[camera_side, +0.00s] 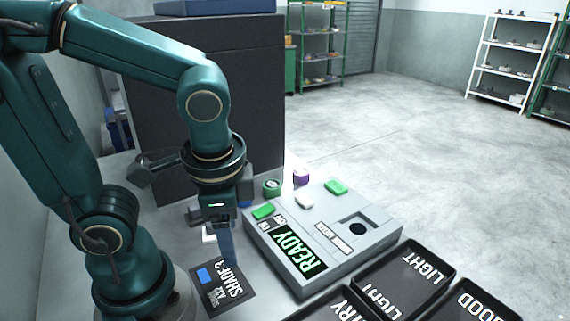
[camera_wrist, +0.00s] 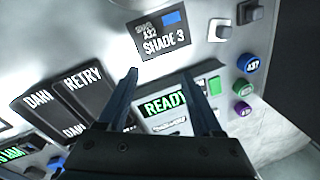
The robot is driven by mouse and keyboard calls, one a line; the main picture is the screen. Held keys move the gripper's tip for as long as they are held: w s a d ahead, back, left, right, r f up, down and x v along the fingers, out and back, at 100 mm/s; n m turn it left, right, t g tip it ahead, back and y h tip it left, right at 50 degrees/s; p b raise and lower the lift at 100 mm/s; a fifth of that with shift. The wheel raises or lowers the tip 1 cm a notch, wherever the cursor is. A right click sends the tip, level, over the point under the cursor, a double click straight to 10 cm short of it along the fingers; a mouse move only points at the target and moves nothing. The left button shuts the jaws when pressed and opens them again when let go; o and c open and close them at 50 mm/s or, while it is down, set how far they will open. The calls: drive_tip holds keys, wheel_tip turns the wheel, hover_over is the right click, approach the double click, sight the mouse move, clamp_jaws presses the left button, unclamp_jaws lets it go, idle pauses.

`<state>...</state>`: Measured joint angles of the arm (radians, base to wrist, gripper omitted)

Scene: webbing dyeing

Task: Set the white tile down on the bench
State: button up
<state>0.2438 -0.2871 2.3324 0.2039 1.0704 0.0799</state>
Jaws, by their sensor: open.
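A small white tile (camera_side: 209,235) lies on the bench beside the dark SHADE 3 card, partly hidden by my gripper in the side view. It also shows in the wrist view (camera_wrist: 219,30), at the card's right edge. My gripper (camera_side: 228,260) points down over the bench between the card and the grey READY device. Its two fingers are apart and empty in the wrist view (camera_wrist: 160,74). The tile is not between the fingers. The SHADE 3 card (camera_side: 222,287) has a blue swatch.
The grey READY device (camera_side: 352,262) has buttons and a dark round opening. Black trays (camera_side: 447,262) stand to its right. Green (camera_side: 272,187) and purple (camera_side: 301,176) round pieces stand behind it. A tall dark cabinet (camera_side: 225,90) rises behind my arm.

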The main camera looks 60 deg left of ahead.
drive_tip(key=r+n+t, duration=0.1)
drive_tip(key=w+r+n+t+h, duration=0.1)
drive_tip(key=r+n+t, duration=0.2)
drive_tip(key=shift+w+d+r+n+t+h, duration=0.15)
drive_tip(key=shift+w+d+n+t+h, duration=0.1)
drive_tip(key=shift+w+n+t+h, duration=0.15)
